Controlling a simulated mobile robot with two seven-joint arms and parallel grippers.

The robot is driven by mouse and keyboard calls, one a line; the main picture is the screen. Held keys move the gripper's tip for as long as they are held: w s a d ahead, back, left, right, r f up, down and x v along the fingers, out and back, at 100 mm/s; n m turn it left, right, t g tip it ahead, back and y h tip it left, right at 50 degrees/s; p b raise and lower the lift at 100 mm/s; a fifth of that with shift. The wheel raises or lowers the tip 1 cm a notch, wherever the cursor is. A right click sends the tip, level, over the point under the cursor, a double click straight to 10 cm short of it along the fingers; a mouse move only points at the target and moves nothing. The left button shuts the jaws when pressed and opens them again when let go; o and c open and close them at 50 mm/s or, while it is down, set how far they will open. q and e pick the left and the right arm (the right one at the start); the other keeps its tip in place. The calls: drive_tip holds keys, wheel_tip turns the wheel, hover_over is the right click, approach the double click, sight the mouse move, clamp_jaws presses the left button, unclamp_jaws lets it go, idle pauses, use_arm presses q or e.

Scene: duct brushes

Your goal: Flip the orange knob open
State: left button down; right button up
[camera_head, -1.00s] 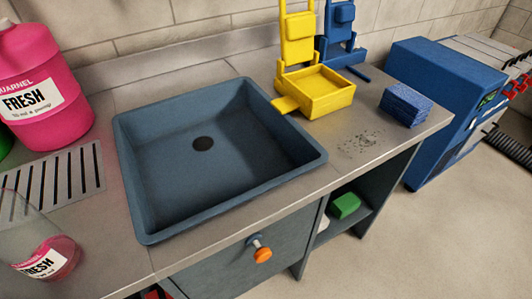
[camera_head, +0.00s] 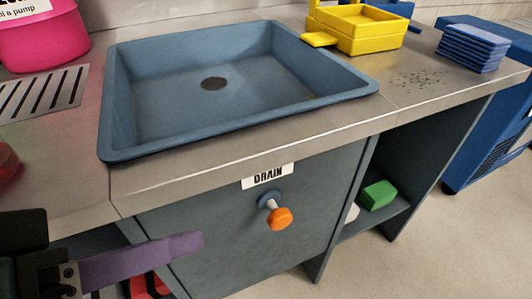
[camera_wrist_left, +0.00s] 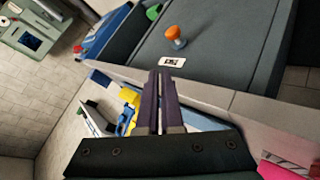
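The orange knob (camera_head: 279,218) sticks out on a short pale stem from a blue round base on the front of the grey cabinet (camera_head: 235,245), under a white DRAIN label (camera_head: 268,176). In the left wrist view the knob (camera_wrist_left: 172,33) is ahead of the fingertips, beyond the label (camera_wrist_left: 172,62). My left gripper (camera_head: 198,241) is at the lower left of the head view, left of the knob and apart from it. In the wrist view its purple fingers (camera_wrist_left: 160,76) lie close together with nothing between them. My right gripper is not in view.
A blue sink (camera_head: 300,85) is set in the grey countertop (camera_head: 150,185) above the knob. A yellow tray (camera_head: 372,42) and blue sponges (camera_head: 472,48) stand on the counter. A green block (camera_head: 377,195) lies on the open shelf at right. Floor in front is clear.

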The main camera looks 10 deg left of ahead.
use_arm(q)
wheel_tip(320, 180, down, 11)
drive_tip(key=w+d+n+t+h+b, duration=0.2)
drive_tip(key=n+t+h+b, duration=0.15)
drive_tip(key=b, duration=1.05)
drive_tip(key=n+t+b, duration=0.4)
drive_tip(key=n+b, duration=0.4)
drive_tip(key=b, duration=0.5)
approach(268, 207)
drive_tip(key=shift+y, duration=0.35)
drive_tip(key=v, duration=0.4)
drive_tip(key=shift+s+f, duration=0.15)
drive_tip(key=shift+f, duration=0.05)
drive_tip(key=shift+r, duration=0.1)
drive_tip(key=shift+d, duration=0.1)
drive_tip(key=x, duration=1)
drive_tip(key=shift+b, duration=0.4)
